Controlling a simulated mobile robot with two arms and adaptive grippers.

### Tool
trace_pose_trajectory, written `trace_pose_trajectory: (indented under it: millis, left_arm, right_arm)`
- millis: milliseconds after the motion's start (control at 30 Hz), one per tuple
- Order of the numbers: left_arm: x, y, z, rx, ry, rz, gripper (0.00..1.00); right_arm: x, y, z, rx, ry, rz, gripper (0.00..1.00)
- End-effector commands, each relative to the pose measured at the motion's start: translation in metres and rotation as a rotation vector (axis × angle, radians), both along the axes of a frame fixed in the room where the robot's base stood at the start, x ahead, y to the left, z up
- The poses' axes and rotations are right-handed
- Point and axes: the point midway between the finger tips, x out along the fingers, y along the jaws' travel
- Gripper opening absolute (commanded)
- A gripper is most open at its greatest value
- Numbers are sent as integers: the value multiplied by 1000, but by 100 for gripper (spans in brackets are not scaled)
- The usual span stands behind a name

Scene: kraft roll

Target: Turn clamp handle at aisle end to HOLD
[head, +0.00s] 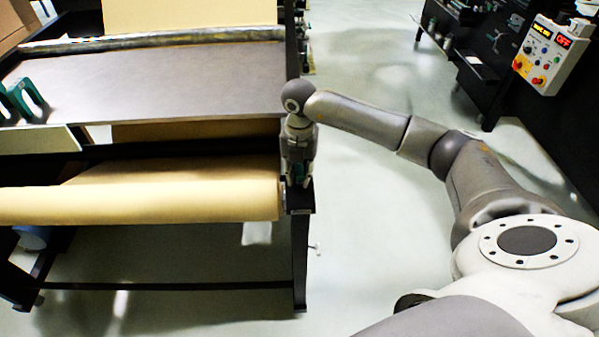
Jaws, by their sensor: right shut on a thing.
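The kraft roll (140,203) lies across the black stand at the front left. My right gripper (298,172) points down at the roll's right end, at the aisle-side corner of the stand. It is shut on the clamp handle there. The handle is almost wholly hidden behind the gripper, so its angle and any HOLD marking cannot be read. My left gripper is not in view.
The grey worktop (150,80) lies behind the roll, with green-handled tools (22,98) at its left edge. A control box (553,54) with a red OFF display hangs at the upper right. The aisle floor (365,230) right of the stand is clear.

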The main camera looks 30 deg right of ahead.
Motion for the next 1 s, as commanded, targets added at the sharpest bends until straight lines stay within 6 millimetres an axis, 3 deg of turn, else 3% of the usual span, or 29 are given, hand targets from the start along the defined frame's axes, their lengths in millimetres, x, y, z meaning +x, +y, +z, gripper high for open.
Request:
trace_pose_trajectory:
  millis: [33,67,167,567,1000]
  left_arm:
    - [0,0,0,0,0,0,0]
    - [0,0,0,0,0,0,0]
    - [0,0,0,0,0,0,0]
    - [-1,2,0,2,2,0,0]
    - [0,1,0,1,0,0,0]
  right_arm:
    - [2,-1,3,1,-8,-8,0]
    - [2,-1,3,1,-8,-8,28]
    - [2,-1,3,1,-6,-6,39]
    - [1,0,8,1,-4,-1,39]
    - [2,-1,94,1,-8,-3,39]
